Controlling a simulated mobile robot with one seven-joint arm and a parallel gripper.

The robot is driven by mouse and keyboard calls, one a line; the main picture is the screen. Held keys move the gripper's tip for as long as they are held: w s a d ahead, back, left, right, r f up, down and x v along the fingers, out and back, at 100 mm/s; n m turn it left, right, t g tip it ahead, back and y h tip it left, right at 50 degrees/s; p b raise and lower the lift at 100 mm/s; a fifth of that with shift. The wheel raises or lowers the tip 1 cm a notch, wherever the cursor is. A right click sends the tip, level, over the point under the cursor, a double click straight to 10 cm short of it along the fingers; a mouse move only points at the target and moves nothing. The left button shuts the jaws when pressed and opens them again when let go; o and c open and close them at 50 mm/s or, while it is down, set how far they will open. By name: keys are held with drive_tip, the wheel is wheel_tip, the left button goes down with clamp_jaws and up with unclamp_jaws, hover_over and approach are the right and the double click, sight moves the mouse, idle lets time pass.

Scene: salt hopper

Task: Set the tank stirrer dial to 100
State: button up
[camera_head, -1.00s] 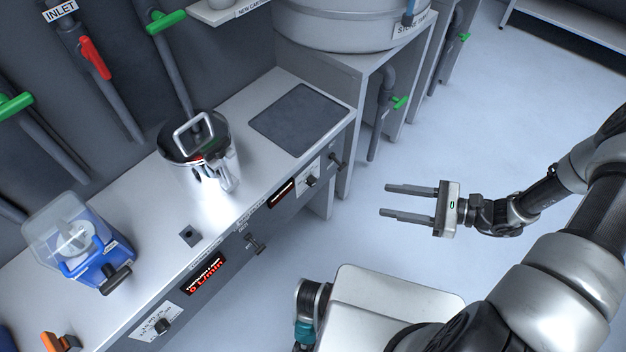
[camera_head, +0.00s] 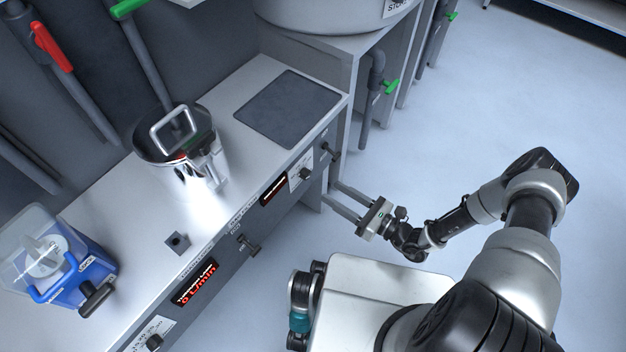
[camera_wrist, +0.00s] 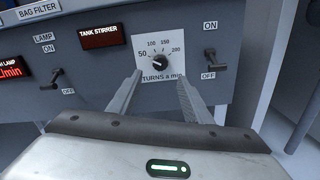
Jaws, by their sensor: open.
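The tank stirrer dial (camera_wrist: 158,61) is a small black knob on a white scale plate marked 50, 100, 150, 200 and "TURNS a min", in the upper middle of the wrist view. In the head view the dial (camera_head: 305,174) is on the counter's front panel, near its right end. Where its pointer stands is too small to tell. The dark "TANK STIRRER" display (camera_wrist: 104,36) is left of it. My gripper (camera_wrist: 160,88) is open and empty; its fingers point toward the panel, one on each side below the dial. In the head view my gripper (camera_head: 341,200) is beside the panel, right of the dial.
An ON/OFF toggle switch (camera_wrist: 208,60) is close right of the dial; a lamp toggle (camera_wrist: 56,80) is to its left. A steel pot (camera_head: 184,150) and a blue machine (camera_head: 60,262) stand on the counter (camera_head: 215,215).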

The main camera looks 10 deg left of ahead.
sight(308, 178)
drive_tip(key=b+x, duration=0.1)
drive_tip(key=x, duration=0.7)
drive_tip(key=shift+w+a, duration=0.25)
drive_tip(key=shift+a, duration=0.1)
drive_tip(key=c, duration=1.1)
drive_tip(key=shift+o, duration=0.2)
drive_tip(key=shift+m, duration=0.3)
drive_tip(key=m+b, duration=0.1)
drive_tip(key=m, duration=0.1)
drive_tip(key=shift+s+m, duration=0.1)
drive_tip(key=shift+m, duration=0.2)
drive_tip(key=m+b, duration=0.1)
drive_tip(key=m, duration=0.3)
drive_tip(key=shift+m, duration=0.3)
drive_tip(key=shift+s, duration=0.1)
